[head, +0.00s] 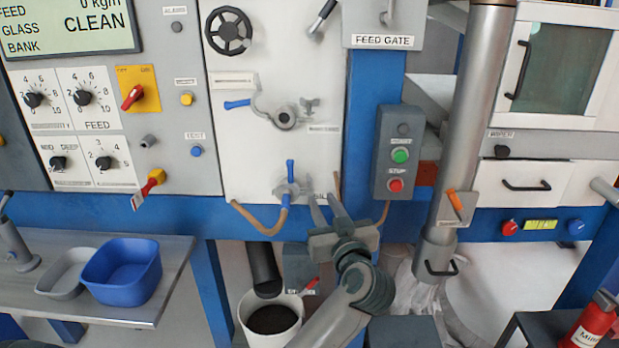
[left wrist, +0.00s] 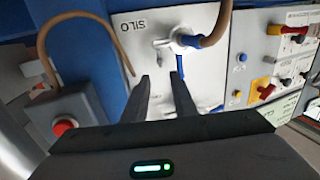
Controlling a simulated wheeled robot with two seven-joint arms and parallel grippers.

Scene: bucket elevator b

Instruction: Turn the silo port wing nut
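In the head view my gripper fingers and the steep angle largely hide this wing nut. My left gripper (head: 325,203) is open, its fingers pointing at the panel. In the left wrist view the fingertips (left wrist: 160,77) are apart and empty, with the wing nut beyond the gap. My right gripper is not in view.
Another wing nut (head: 309,106) stands by the upper port (head: 284,117). A brown hose (head: 262,226) hangs below the panel. A start/stop box (head: 398,153) is to the right of my gripper. A bucket (head: 271,324) with dark contents stands below.

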